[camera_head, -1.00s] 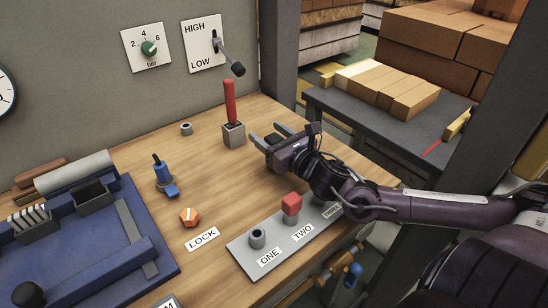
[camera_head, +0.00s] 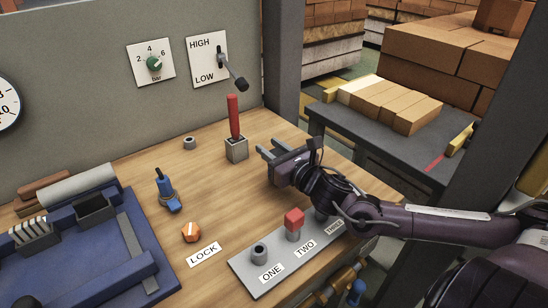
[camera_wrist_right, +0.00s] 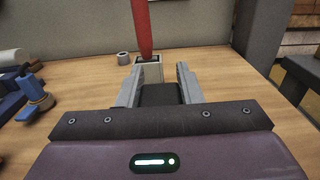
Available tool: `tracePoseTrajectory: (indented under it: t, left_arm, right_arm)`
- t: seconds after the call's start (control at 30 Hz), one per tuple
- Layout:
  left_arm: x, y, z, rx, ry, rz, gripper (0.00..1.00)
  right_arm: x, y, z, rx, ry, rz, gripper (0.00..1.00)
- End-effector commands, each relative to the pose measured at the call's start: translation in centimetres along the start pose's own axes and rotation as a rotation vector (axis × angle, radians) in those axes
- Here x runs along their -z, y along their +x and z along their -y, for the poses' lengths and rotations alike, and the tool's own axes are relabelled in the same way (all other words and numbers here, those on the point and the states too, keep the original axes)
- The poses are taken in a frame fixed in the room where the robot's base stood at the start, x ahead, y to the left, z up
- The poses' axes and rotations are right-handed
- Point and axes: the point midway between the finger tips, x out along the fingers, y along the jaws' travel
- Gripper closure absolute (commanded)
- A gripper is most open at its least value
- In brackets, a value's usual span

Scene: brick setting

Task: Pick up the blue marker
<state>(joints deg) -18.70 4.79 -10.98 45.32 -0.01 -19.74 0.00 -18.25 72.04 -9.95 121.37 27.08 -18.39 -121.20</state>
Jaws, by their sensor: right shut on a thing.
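The one blue upright piece on the bench (camera_head: 166,190) has a dark tip and a small blue foot. It stands left of the middle in the head view and shows at the left edge of the right wrist view (camera_wrist_right: 35,92). I cannot tell whether it is the blue marker. My right gripper (camera_head: 272,149) is over the bench, right of a red stick (camera_head: 233,115) in a grey block (camera_head: 237,150), apart from the blue piece. Its two fingers flank a dark block-like thing (camera_wrist_right: 160,95), whose identity is unclear. My left gripper is not in view.
A blue tray (camera_head: 95,270) fills the bench's left. An orange knob (camera_head: 191,232) and a grey panel (camera_head: 250,283) with a red button (camera_head: 294,218) lie in front. A small grey ring (camera_head: 189,143) is at the back. Bare wood lies between.

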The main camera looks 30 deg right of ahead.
Motion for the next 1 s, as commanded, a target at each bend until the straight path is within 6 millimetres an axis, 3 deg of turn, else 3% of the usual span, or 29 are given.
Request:
tracePoseTrajectory:
  t: [0.17, 0.27, 0.4, 0.57, 0.7, 1.0]
  left_arm:
    - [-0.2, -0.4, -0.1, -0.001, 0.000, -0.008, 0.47]
    - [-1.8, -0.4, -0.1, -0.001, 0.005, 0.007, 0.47]
    - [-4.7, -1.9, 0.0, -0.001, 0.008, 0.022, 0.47]
    - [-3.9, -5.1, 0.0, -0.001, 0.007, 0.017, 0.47]
    - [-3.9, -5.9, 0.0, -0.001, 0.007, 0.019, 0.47]
    - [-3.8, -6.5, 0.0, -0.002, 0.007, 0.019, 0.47]
  right_arm:
    - [-1.5, 0.0, 0.0, -0.002, -0.002, 0.002, 0.90]
    - [-3.1, 0.0, -0.1, -0.002, -0.004, 0.001, 0.90]
    - [-7.2, 0.0, -0.1, -0.003, -0.004, 0.000, 0.90]
    - [-12.4, 0.0, 0.0, 0.002, 0.003, 0.003, 0.90]
    - [-15.7, 0.0, 0.0, 0.001, 0.002, 0.006, 0.90]
    - [-19.6, 0.0, 0.0, 0.001, 0.000, 0.004, 0.90]
